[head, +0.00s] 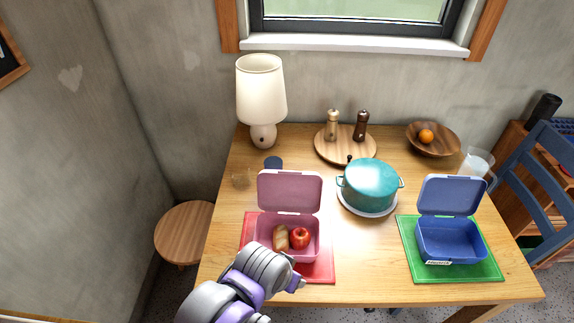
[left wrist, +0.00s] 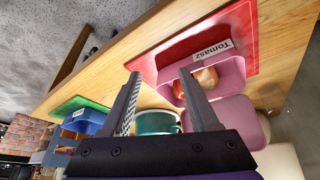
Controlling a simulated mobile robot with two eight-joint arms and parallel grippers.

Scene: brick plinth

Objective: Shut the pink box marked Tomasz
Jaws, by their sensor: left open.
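The pink box (head: 290,193) stands on a red mat (head: 318,270) at the front left of the table, its lid raised at the back. A bread roll (head: 281,237) and a red apple (head: 301,238) lie inside. In the left wrist view the pink box (left wrist: 235,78) shows its white label reading Tomasz (left wrist: 211,50). My left gripper (left wrist: 162,75) is open and empty, its fingers pointing toward the box area. In the head view my left arm covers the front left corner of the box, and its fingertips are hard to make out. My right gripper is not in view.
A blue box (head: 450,197) with its lid up stands on a green mat (head: 485,263) at right. A teal pot (head: 370,186) stands on a plate just right of the pink lid.

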